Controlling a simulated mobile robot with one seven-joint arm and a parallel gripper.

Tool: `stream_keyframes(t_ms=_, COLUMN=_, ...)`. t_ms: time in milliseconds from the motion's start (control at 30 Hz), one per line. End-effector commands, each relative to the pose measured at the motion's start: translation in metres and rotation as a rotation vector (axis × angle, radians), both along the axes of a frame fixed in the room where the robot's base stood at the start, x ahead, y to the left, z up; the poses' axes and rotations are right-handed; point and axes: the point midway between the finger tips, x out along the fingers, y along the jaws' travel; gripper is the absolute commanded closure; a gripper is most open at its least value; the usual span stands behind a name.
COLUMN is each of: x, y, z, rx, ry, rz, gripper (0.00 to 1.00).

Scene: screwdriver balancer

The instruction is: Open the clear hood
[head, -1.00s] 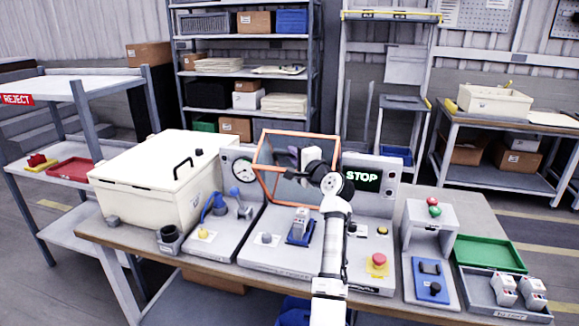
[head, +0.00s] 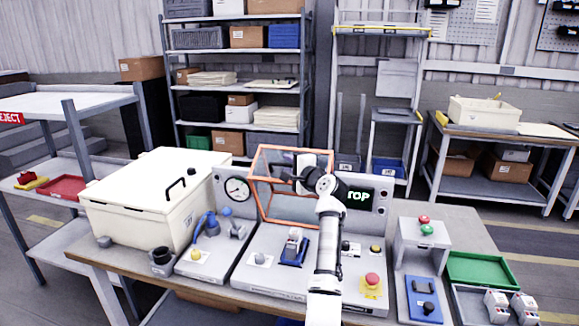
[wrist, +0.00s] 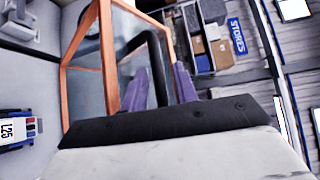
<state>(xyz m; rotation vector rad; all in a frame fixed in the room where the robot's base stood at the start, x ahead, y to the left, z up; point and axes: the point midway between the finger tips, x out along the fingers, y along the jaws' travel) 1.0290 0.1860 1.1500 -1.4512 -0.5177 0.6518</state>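The clear hood (head: 284,212) has an orange frame and stands at the back of the grey station on the bench. Its lower front edge shows above and behind the small unit in the blue holder (head: 293,247). In the wrist view the hood's orange frame (wrist: 85,68) fills the upper left. My gripper (head: 297,181) is at the hood's front right, partly hidden by my own wrist. In the wrist view its two purple fingers (wrist: 160,90) are apart, with the hood's black handle bar (wrist: 157,62) showing between them. I cannot tell whether they touch it.
A display (head: 361,196) is just right of my wrist. A gauge (head: 237,189) is left of the hood, beside a cream lidded box (head: 140,205). A red button (head: 372,280) is on the station's front right. Green tray (head: 485,269) is at far right.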

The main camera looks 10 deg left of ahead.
Motion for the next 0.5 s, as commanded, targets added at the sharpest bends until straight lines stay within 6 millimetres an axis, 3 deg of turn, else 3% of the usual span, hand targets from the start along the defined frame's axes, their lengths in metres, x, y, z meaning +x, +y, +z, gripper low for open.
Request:
stream_keyframes(t_ms=333, x=-0.001, y=-0.001, z=-0.001, rx=-0.001, ry=0.0, rz=-0.001, gripper=0.67)
stream_keyframes(t_ms=500, x=-0.011, y=-0.012, z=-0.002, rx=-0.002, ry=-0.003, rz=-0.001, gripper=0.67)
